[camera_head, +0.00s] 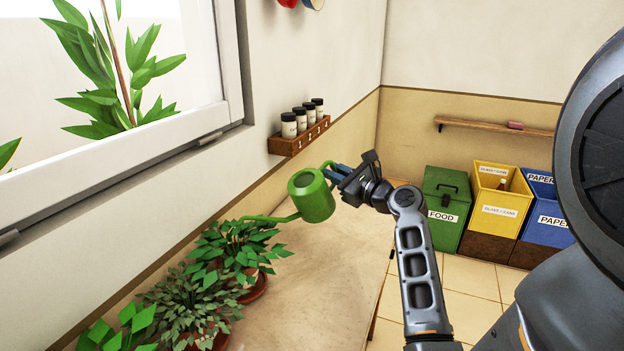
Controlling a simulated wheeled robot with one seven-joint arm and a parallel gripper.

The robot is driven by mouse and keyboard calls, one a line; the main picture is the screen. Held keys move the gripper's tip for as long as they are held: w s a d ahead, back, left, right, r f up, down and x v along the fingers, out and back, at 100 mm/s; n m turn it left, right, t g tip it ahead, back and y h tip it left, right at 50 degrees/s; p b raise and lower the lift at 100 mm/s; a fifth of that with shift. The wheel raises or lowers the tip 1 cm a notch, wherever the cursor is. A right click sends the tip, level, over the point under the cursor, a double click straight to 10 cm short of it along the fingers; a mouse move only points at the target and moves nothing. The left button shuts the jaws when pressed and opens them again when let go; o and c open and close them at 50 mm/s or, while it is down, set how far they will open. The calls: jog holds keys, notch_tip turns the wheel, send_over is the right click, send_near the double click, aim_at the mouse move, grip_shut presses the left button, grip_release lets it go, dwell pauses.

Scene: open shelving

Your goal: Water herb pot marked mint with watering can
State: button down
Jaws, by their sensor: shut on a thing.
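A green watering can (311,196) is held above the table by my gripper (335,172), which is shut on it at its handle side. The can is tilted, and its spout (268,218) points left over the farthest potted herb (236,247). That herb has broad green leaves and a reddish pot (256,289). A second herb (190,305) with small greyish-green leaves stands nearer, and a third plant (118,335) is cut off at the bottom left edge. No pot labels are readable, so I cannot tell which is mint. I cannot see any water flowing.
The tan table (325,290) is clear to the right of the pots. A small wooden rack (298,137) with several jars hangs on the wall behind the can. Green (446,205), yellow (497,205) and blue (546,215) bins stand at the back right.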

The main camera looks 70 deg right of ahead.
jog(key=shift+r, duration=0.2)
jog(key=shift+w+a+r, duration=0.1)
jog(key=shift+r, duration=0.05)
jog(key=shift+w+a+r+n+b, duration=0.15)
jog(key=shift+r+n, duration=0.25)
jog(key=shift+r, duration=0.2)
jog(key=shift+a+r+n+b, duration=0.1)
jog(key=shift+r+n+b, duration=0.05)
jog(key=shift+r+n, duration=0.35)
jog(key=shift+w+a+r+n+p, duration=0.1)
jog(key=shift+a+r+n+p, duration=0.1)
jog(key=shift+r+p, duration=0.25)
jog(key=shift+w+a+r+n+p, duration=0.1)
jog(key=shift+r+n+p, duration=0.1)
jog(key=shift+r+p, duration=0.3)
jog(key=shift+w+a+r+n+p, duration=0.1)
jog(key=shift+a+r+n+p, duration=0.15)
jog(key=shift+r, duration=0.3)
jog(key=shift+d+f+b, duration=0.1)
jog(key=shift+b, duration=0.3)
dwell(0.8)
jog(key=b, duration=0.3)
jog(key=shift+f, duration=0.15)
jog(key=shift+b, duration=0.8)
